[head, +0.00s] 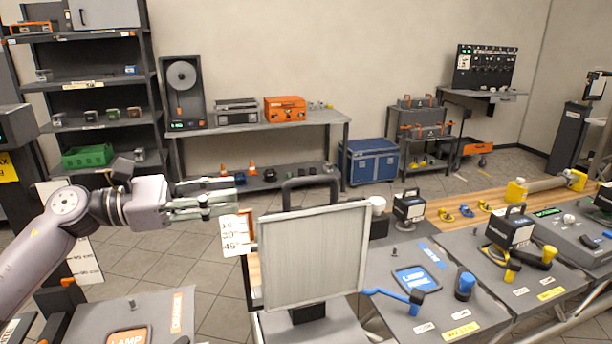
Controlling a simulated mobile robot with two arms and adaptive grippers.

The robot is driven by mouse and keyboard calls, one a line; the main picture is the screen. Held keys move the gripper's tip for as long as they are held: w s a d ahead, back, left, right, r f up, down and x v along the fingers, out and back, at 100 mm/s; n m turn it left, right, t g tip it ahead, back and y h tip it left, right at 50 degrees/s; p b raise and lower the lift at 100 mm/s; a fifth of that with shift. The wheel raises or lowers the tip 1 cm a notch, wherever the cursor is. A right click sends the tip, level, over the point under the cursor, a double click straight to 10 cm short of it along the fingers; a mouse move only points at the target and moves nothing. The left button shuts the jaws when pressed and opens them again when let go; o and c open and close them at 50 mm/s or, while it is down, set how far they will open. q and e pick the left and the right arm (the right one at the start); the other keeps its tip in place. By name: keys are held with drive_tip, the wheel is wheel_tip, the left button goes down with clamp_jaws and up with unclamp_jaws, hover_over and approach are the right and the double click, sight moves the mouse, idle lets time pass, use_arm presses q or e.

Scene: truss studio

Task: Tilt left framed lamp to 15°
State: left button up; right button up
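A framed lamp with a pale, ribbed square panel (315,257) stands in the middle foreground of the head view. The panel faces me and looks close to upright; I cannot read its exact angle. A dark handle (311,183) arches above its top edge. A white angle card (235,233) at its left side carries marks including 30° and 45°. My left gripper (232,196) is above this card, to the left of the handle, and looks apart from the lamp. Its fingers point right and are seen side-on, so their opening is unclear. My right gripper is out of view.
A bench with a blue-labelled panel (416,279), blue and yellow levers and black boxes lies to the right. An orange-labelled panel (128,336) is at lower left. A shelf rack (95,128), a wall table (262,128) and a blue case (369,162) stand behind.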

sight(289, 183)
use_arm(q)
drive_tip(key=p+x, duration=0.5)
drive_tip(key=x, duration=0.9)
drive_tip(key=shift+w+d+r+p, duration=0.1)
drive_tip(key=shift+d+p, duration=0.15)
drive_tip(key=shift+p, duration=0.15)
drive_tip(key=shift+w+d, duration=0.1)
drive_tip(key=shift+d, duration=0.15)
drive_tip(key=shift+c, duration=0.2)
clamp_jaws()
